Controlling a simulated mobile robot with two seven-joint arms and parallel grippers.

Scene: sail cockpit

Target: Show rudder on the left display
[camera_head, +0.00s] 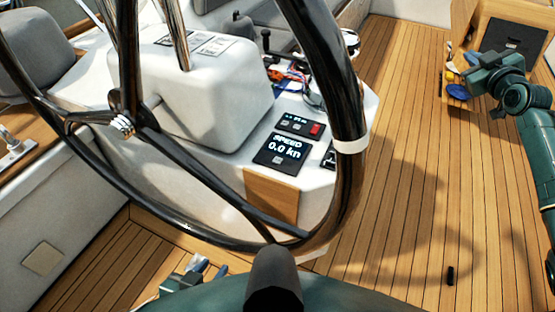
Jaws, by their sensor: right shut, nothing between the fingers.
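The left display (281,149) is a dark square screen on the white console and reads "SPEED 0.0 kn" in white. A small light mark, perhaps a button, is on its lower edge. A second display (329,156) to its right is mostly hidden by the wheel rim. My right gripper (472,65) is shut and empty at the upper right, over the deck and well away from the displays. My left gripper (205,270) shows only in part at the bottom, below the wheel; its opening is unclear.
The large black steering wheel (190,172) crosses the view before the console. A panel with a red button (316,130) sits above the left display. Coloured ropes (292,77) lie behind it. Wooden deck (410,200) is open at the right, with a small black item (450,276).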

